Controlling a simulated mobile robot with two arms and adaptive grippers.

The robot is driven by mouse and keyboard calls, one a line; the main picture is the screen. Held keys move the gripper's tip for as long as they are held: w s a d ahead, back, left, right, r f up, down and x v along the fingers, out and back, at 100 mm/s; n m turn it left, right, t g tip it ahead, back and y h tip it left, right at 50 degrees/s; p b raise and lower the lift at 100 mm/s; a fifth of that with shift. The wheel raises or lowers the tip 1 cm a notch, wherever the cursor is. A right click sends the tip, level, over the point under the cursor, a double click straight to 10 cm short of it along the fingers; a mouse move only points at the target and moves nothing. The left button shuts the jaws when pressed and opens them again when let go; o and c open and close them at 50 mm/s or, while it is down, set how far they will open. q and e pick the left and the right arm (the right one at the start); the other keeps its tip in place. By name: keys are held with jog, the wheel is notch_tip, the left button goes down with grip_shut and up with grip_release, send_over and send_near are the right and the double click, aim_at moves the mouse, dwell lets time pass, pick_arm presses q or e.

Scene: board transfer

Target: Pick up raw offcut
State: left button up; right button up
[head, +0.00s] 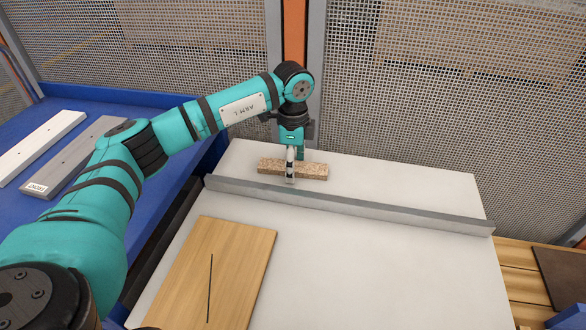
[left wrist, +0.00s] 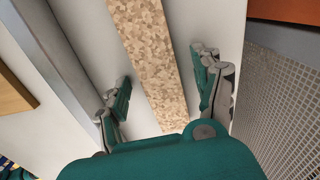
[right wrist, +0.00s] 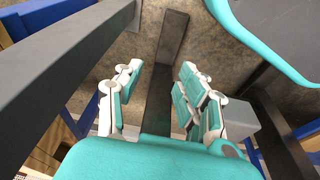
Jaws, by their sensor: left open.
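The raw offcut (head: 312,171) is a speckled tan chipboard strip. It lies on the white table top behind the grey fence, and its middle is partly hidden by my left gripper (head: 291,172). In the left wrist view the offcut (left wrist: 152,55) runs between the two spread fingers of my left gripper (left wrist: 165,97), with a gap on each side. The left gripper is open and points down over the strip. My right gripper (right wrist: 160,100) shows only in its own wrist view; its fingers stand apart with nothing held between them.
A grey fence (head: 350,205) crosses the white table (head: 400,265) just in front of the offcut. A wooden board (head: 225,265) with a dark slot lies at the front left. A blue bench (head: 75,215) holds a white plank (head: 40,140) and a grey plank (head: 75,160). Mesh panels (head: 420,100) stand behind.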

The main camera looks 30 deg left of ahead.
pick_arm(q)
jog(key=shift+c, duration=0.2)
jog(key=shift+r, duration=0.1)
jog(key=c, duration=1.2)
jog(key=shift+c, duration=0.2)
